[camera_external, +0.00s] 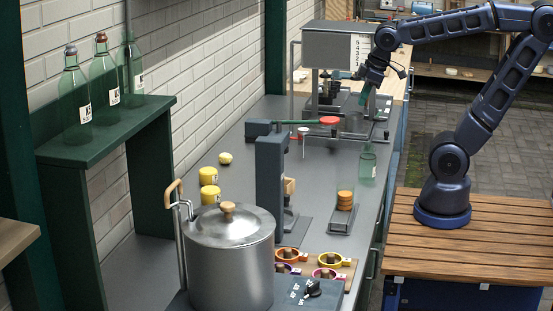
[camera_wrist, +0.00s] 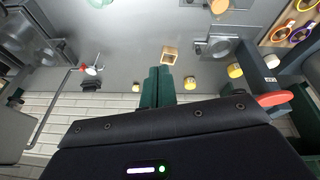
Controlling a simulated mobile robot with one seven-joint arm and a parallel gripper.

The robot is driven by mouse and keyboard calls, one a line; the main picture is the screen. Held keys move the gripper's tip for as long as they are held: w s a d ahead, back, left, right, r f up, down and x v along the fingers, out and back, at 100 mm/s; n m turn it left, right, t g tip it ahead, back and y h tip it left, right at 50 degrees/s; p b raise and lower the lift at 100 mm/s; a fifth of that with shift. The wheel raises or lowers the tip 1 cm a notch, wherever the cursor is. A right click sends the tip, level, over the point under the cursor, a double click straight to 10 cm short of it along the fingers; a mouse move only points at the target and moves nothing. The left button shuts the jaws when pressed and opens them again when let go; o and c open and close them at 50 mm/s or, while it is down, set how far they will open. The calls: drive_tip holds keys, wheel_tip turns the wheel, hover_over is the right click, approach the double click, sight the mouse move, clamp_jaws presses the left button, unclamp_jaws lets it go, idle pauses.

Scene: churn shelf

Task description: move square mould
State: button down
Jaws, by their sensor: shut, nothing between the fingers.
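The square mould (camera_wrist: 169,54) is a small open wooden frame on the grey counter in the wrist view, just beyond my fingertips in the picture. In the external view a light wooden piece (camera_external: 289,186), which looks like the same mould, shows partly hidden behind the dark upright press. My gripper (camera_external: 364,97) is raised above the far part of the counter, in front of the grey box-shaped machine, well apart from the wooden piece. Its green fingers (camera_wrist: 158,72) are together with nothing between them.
A dark press (camera_external: 270,178) stands mid-counter, with a red-ended lever (camera_external: 328,120) above. Bottles line a green shelf (camera_external: 104,130).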

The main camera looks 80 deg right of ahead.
drive_tip(key=w+a+f+n+g, duration=0.1)
drive_tip(key=w+a+f+n, duration=0.35)
drive_tip(key=w+f, duration=0.3)
drive_tip(key=w+a+f+n+g, duration=0.25)
drive_tip(key=w+f+n, duration=0.35)
drive_tip(key=w, duration=0.3)
drive_tip(key=w+a+f+n+g, duration=0.1)
drive_tip(key=w+a+f+n, duration=0.4)
drive_tip(key=w, duration=0.3)
drive_tip(key=shift+t, duration=0.25)
drive_tip(key=f, duration=0.7)
drive_tip(key=d+f, duration=0.1)
drive_tip(key=f, duration=0.2)
drive_tip(key=shift+f, duration=0.3)
drive_tip(key=shift+d, duration=2)
drive_tip(key=d, duration=2)
drive_tip(key=shift+d, duration=0.25)
drive_tip(key=shift+a, duration=0.1)
